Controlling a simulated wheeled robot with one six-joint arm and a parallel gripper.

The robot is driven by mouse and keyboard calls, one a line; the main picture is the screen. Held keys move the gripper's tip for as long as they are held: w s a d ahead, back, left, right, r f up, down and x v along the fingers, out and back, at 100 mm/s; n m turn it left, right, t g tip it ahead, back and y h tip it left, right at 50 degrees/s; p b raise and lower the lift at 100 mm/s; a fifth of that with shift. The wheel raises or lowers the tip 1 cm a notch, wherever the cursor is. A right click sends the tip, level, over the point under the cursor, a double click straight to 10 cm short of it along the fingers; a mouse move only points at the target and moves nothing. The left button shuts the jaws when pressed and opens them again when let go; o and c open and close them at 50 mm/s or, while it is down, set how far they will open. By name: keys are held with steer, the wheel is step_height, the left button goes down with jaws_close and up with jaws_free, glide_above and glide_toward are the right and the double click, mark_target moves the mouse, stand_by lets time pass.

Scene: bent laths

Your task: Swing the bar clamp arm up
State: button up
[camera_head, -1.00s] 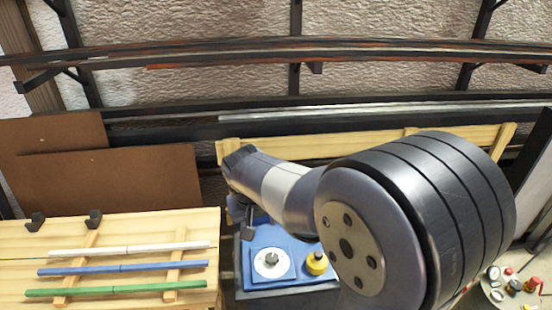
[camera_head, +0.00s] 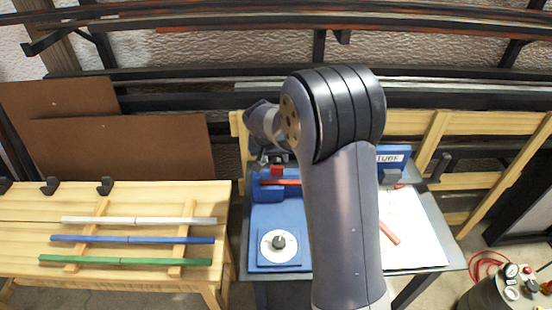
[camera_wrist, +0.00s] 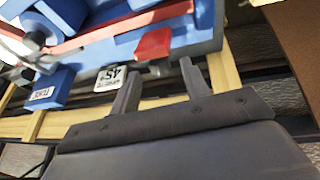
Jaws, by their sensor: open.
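A blue bending fixture (camera_head: 266,193) stands on the bench, with a red bar (camera_head: 290,182) lying across it. A small red block (camera_head: 277,170) sits at the fixture's left end; in the wrist view the red block (camera_wrist: 153,45) shows just beyond my fingertips. It looks like the grip of the bar clamp arm, but the arm itself is hard to make out. My gripper (camera_wrist: 160,66) is open and empty, with the block apart from and near the gap between its fingers. In the head view the fingers are largely hidden behind my arm.
A white disc on a blue plate (camera_head: 279,248) lies in front of the fixture. A wooden table (camera_head: 140,200) with white, blue and green laths stands left. A TUBE-labelled blue block (camera_head: 394,156) and white sheet (camera_head: 420,235) lie right. Wall racks stand behind.

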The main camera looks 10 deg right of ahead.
steer(key=shift+x, duration=1.05)
jaws_close()
steer(key=shift+w+r+g+p, duration=0.15)
steer(key=shift+r+g+p, duration=0.15)
steer(key=shift+p, duration=0.8)
steer(key=g+p, duration=0.1)
steer(key=w+p, duration=0.1)
steer(key=p, duration=0.1)
steer(key=shift+d+g, duration=0.15)
steer(key=shift+g, duration=0.25)
steer(key=shift+w+d+f+g+y+p, duration=0.1)
steer(key=shift+w+f+g+y+p, duration=0.2)
steer(key=shift+g+p, duration=0.5)
steer(key=shift+w+f+g+y+p, duration=0.2)
steer(key=shift+w+f+g+p, duration=0.15)
steer(key=shift+g+p, duration=0.45)
